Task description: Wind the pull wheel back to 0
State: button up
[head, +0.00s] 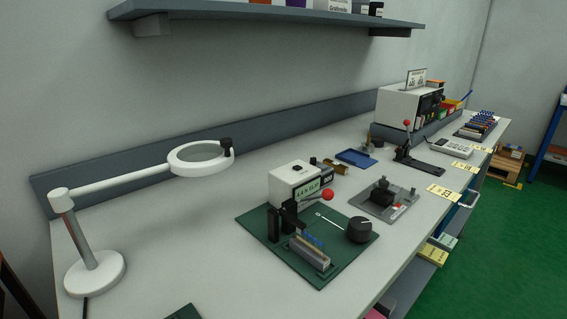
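A black round knob (359,230), which looks like the pull wheel, sits on the right part of a green board (258,222) on the bench. A thin white line with a small mark at its far end runs from the knob's left side toward the back left. The mark is too small to read surely, and I cannot tell the wheel's setting. A white box with a green display (307,190) stands behind it; its digits are not legible. A lever with a red ball (327,195) rises beside the box. My gripper is not in view.
A metal block (309,252) lies at the board's front. A grey plate with a black fixture (382,196) lies to the right. A magnifier lamp (200,157) stands at left. A black lever press (408,157) is farther back. The left bench surface is mostly clear.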

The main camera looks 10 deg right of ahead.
aim_at(359, 229)
jog(key=l+u, duration=0.35)
jog(key=l, duration=0.35)
jog(key=l+u, duration=0.35)
jog(key=l, duration=0.35)
jog(key=i+l, duration=0.05)
